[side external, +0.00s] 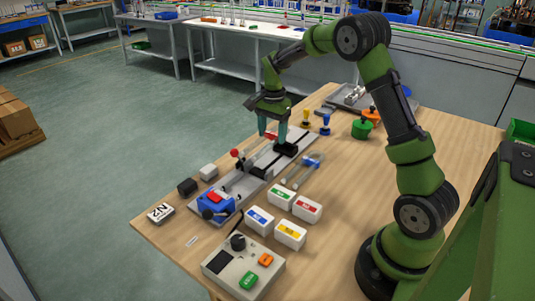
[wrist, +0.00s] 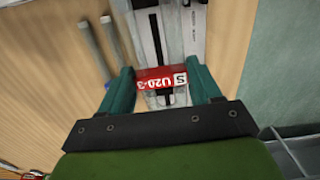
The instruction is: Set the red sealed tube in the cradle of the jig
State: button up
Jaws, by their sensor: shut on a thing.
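My gripper (side external: 272,130) is shut on the red sealed tube (wrist: 158,79), whose red label with white lettering lies crosswise between the teal fingers in the wrist view. In the side view only a small bit of red shows between the fingers. The jig (side external: 233,188) is a long grey plate with a rail, a blue clamp (side external: 214,202) at its near end and a black block (side external: 287,149) near its far end. My gripper is over the far part of the jig. I cannot tell whether the tube touches it, and the cradle is not clearly made out.
Two grey rods (side external: 302,170) lie beside the jig. White boxes with coloured labels (side external: 260,220) and a control box (side external: 243,267) stand nearer. Yellow (side external: 305,118) and blue (side external: 325,124) upright pieces and a green pot (side external: 361,128) stand farther back.

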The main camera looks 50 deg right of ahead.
jog(key=shift+s+f, duration=0.1)
jog(key=shift+f, duration=3.45)
jog(key=o, duration=1.1)
jog(key=shift+o, duration=0.2)
notch_tip(320, 180, up, 17)
